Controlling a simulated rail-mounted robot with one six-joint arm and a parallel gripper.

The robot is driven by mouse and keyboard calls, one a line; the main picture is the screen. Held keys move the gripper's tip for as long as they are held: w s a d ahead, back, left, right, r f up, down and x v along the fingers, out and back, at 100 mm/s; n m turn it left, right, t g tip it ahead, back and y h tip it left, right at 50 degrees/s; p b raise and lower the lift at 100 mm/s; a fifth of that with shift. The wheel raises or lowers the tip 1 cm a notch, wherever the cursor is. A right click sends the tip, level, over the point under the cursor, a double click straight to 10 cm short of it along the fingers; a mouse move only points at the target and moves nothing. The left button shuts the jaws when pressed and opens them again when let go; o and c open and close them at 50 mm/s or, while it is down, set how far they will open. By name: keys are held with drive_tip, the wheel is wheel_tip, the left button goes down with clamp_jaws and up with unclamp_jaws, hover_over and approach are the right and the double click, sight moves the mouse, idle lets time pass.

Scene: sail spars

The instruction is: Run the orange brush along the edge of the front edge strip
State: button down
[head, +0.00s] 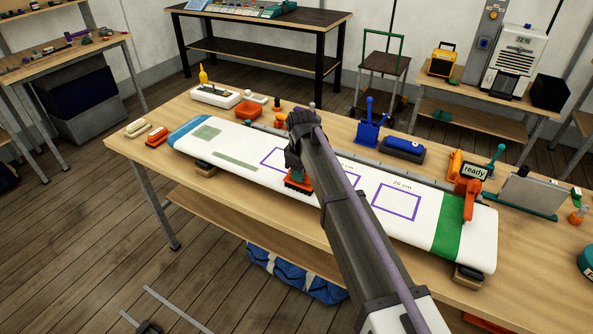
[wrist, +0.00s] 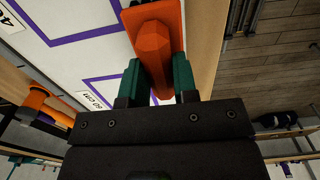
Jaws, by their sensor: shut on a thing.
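My gripper (wrist: 158,82) is shut on the orange brush (wrist: 154,32), its green fingers on either side of the handle in the wrist view. In the head view the orange brush (head: 298,183) shows below my gripper (head: 300,165), over the near side of the long white board near its middle. My arm hides part of the board. The board's front edge (head: 245,192) runs along the near side; I cannot make out a separate strip there. Whether the bristles touch the board cannot be told.
The white board (head: 340,210) bears purple outlined boxes and a green band (head: 450,238) at right. An orange clamp (head: 468,198) stands on its right end. A blue holder (head: 370,130), a blue block (head: 403,147) and a "ready" display (head: 474,171) stand behind it on the table.

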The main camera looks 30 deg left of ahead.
drive_tip(key=shift+d, duration=1.4)
drive_tip(key=shift+s+d, duration=0.1)
drive_tip(key=shift+d, duration=1.35)
drive_tip(key=shift+d, duration=1.45)
drive_tip(key=shift+s+d, duration=0.1)
drive_tip(key=shift+d, duration=1.35)
